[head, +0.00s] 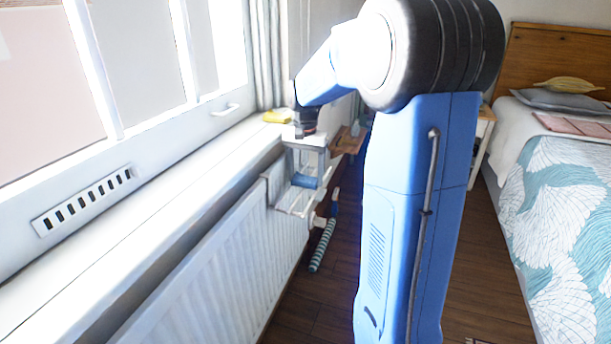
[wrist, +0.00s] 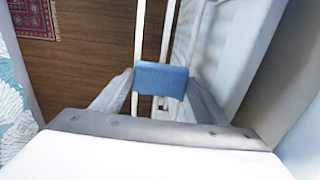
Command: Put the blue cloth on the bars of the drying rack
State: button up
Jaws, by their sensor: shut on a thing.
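The blue cloth (head: 305,181) is a small folded piece at the drying rack (head: 294,200), whose pale bars hang off the radiator under the window. In the wrist view the cloth (wrist: 161,79) spans across the rack's two white bars (wrist: 141,30). I cannot tell whether it rests on them or is just above. My gripper (head: 306,179) points down over the rack, its grey fingers on either side of the cloth. In the wrist view my gripper (wrist: 161,84) is shut on the cloth's two ends.
The white radiator (head: 215,270) and window sill (head: 140,220) run along the left. A yellow item (head: 277,116) lies on the sill near my wrist. A striped roll (head: 322,245) leans beside the radiator. The bed (head: 565,200) is at right, with dark wooden floor (head: 320,310) between.

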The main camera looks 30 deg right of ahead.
aim_at(305, 176)
jog(key=shift+f, duration=0.1)
jog(key=o, duration=0.8)
notch_tip(305, 176, up, 11)
jog(key=s+a+r+n+t, duration=0.1)
jog(key=s+a+r+n, duration=0.1)
jog(key=s+a, duration=0.45)
jog(key=shift+s+a+f+n+t, duration=0.65)
jog(key=shift+s+a+f+n, duration=1.05)
jog(key=shift+s, duration=2.25)
jog(key=shift+s+a+f+n+t, duration=0.6)
jog(key=shift+s+a+f+n, duration=1.1)
jog(key=shift+s, duration=2.25)
jog(key=shift+s+a+f+n+t, duration=1)
jog(key=shift+s+f, duration=1.3)
jog(key=shift+s, duration=1.65)
